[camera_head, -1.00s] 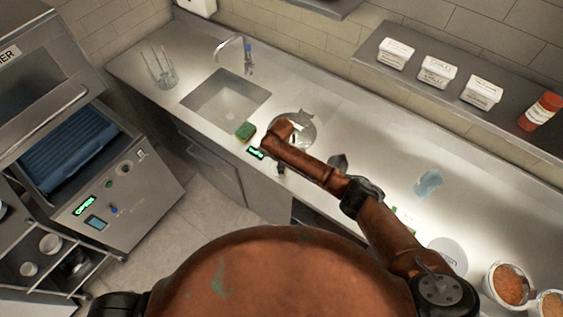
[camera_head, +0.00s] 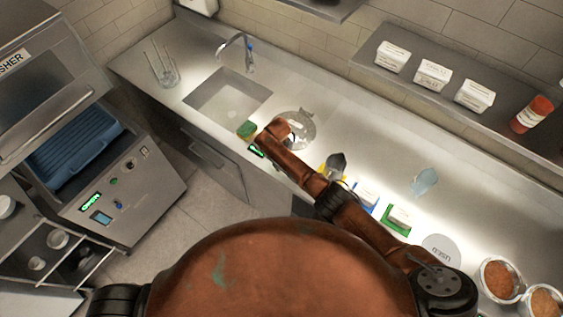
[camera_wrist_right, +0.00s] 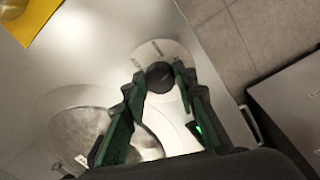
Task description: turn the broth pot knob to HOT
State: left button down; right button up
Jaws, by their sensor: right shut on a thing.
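In the right wrist view, the black knob (camera_wrist_right: 159,76) sits at the centre of a round pale dial plate (camera_wrist_right: 146,55) with small marks that I cannot read. My right gripper (camera_wrist_right: 161,82) has its two dark green fingers on either side of the knob, shut on it. The broth pot, with its round metal lid (camera_wrist_right: 70,130), is beside the dial; in the head view the pot (camera_head: 303,121) stands on the counter, partly behind my right forearm. The knob is hidden there. My left gripper is not in view.
Yellow, blue and green mats (camera_head: 396,222) lie near my right arm. White tubs (camera_head: 433,73) stand on the shelf.

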jog(key=shift+m, duration=1.2)
jog(key=shift+r, duration=0.1)
jog(key=o, duration=1.2)
jog(key=shift+c, duration=0.2)
notch_tip(320, 180, up, 12)
jog(key=shift+a, duration=0.35)
jog(key=shift+s, duration=0.1)
